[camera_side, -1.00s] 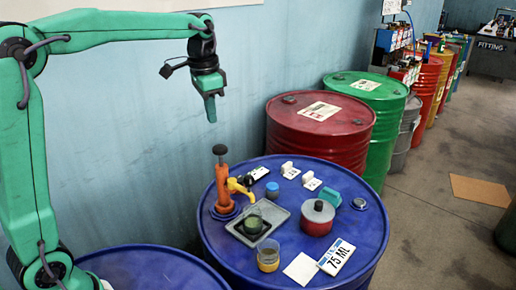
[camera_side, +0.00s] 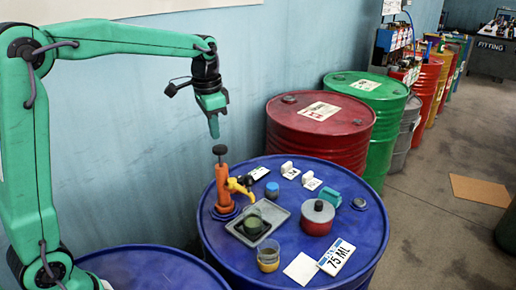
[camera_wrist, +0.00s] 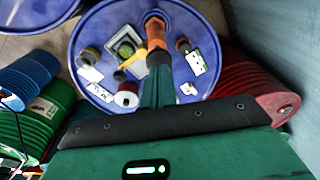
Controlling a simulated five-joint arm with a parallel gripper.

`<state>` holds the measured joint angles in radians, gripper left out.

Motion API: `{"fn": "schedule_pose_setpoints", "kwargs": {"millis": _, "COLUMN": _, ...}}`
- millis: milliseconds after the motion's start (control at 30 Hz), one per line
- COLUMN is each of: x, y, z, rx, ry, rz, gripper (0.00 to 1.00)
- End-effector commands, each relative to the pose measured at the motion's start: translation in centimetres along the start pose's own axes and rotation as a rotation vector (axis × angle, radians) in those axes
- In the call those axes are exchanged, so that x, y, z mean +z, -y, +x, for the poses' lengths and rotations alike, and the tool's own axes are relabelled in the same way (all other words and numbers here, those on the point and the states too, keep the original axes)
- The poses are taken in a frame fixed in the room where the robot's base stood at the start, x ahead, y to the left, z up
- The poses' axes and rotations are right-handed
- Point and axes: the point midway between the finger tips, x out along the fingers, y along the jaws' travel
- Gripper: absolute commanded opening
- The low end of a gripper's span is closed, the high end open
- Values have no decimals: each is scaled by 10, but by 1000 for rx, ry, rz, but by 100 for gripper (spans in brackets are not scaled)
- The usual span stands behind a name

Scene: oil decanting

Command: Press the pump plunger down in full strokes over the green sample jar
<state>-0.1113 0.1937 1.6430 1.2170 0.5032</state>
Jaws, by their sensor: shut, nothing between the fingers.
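The pump (camera_side: 224,190) is an orange upright body on the blue drum top, with a black plunger knob (camera_side: 220,150) standing raised above it. Its yellow spout (camera_side: 238,186) points right over the green sample jar (camera_side: 253,224), which stands in a grey tray (camera_side: 283,216). My gripper (camera_side: 214,136) is shut and empty, pointing down close above the plunger knob; whether they touch I cannot tell. In the wrist view the gripper's fingers (camera_wrist: 158,85) point toward the orange pump (camera_wrist: 155,43), and the grey tray (camera_wrist: 137,66) shows to the left of them.
A red drum (camera_side: 315,150) stands behind.

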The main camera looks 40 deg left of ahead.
Motion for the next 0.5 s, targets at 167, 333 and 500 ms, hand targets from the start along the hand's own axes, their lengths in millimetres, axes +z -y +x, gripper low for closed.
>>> {"fn": "schedule_pose_setpoints", "kwargs": {"millis": 167, "x": 0, "y": -1, "z": 15, "rx": 1, "ry": 1, "rz": 0, "gripper": 0}}
{"fn": "schedule_pose_setpoints", "kwargs": {"millis": 333, "x": 0, "y": -1, "z": 23, "rx": 1, "ry": 1, "rz": 0, "gripper": 0}}
{"fn": "schedule_pose_setpoints", "kwargs": {"millis": 500, "x": 0, "y": -1, "z": 25, "rx": 1, "ry": 0, "rz": 0, "gripper": 0}}
